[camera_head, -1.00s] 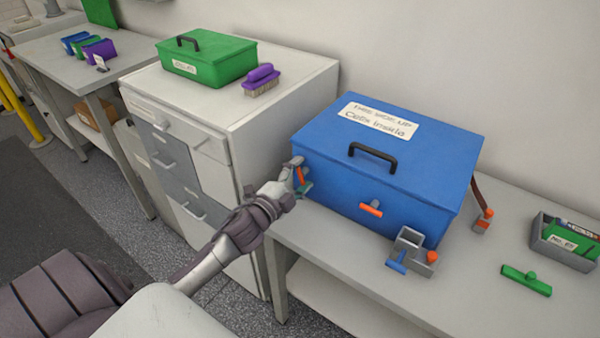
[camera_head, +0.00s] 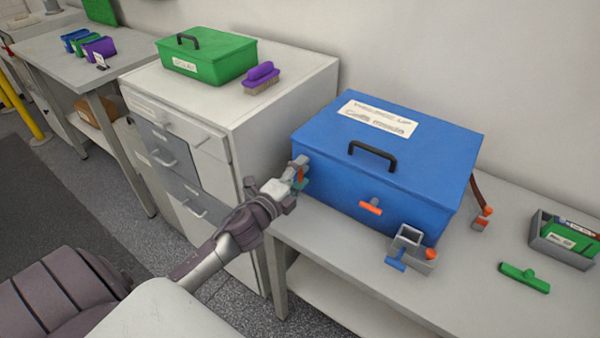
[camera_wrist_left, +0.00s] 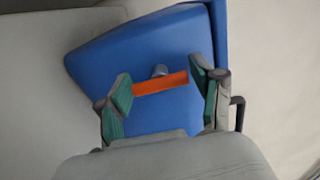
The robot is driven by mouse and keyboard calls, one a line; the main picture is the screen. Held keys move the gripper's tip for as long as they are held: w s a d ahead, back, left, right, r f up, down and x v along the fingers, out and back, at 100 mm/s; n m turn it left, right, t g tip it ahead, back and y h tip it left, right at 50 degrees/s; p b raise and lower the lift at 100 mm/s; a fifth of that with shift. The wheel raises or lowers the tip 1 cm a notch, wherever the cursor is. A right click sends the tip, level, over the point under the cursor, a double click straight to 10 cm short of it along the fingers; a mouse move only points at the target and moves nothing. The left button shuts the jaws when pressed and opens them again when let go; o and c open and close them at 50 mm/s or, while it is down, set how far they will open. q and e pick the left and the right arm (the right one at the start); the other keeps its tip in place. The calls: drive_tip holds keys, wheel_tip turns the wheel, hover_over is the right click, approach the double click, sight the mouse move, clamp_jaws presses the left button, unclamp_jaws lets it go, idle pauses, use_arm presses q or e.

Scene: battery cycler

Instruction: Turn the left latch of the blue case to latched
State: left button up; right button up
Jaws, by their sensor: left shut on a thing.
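The blue case (camera_head: 380,165) stands closed on the bench with a black handle and a white label on its lid. Another orange latch (camera_head: 371,207) on the front wall lies level. My right gripper is not in view.
A grey clamp-like fixture (camera_head: 407,242) with blue and orange knobs stands before the case. A drawer cabinet (camera_head: 240,120) with a green case (camera_head: 206,57) stands left.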

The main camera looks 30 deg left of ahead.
use_arm(q)
drive_tip(key=o, duration=1.2)
drive_tip(key=shift+c, duration=0.2)
drive_tip(key=s, duration=1.2)
drive_tip(key=shift+a, duration=0.2)
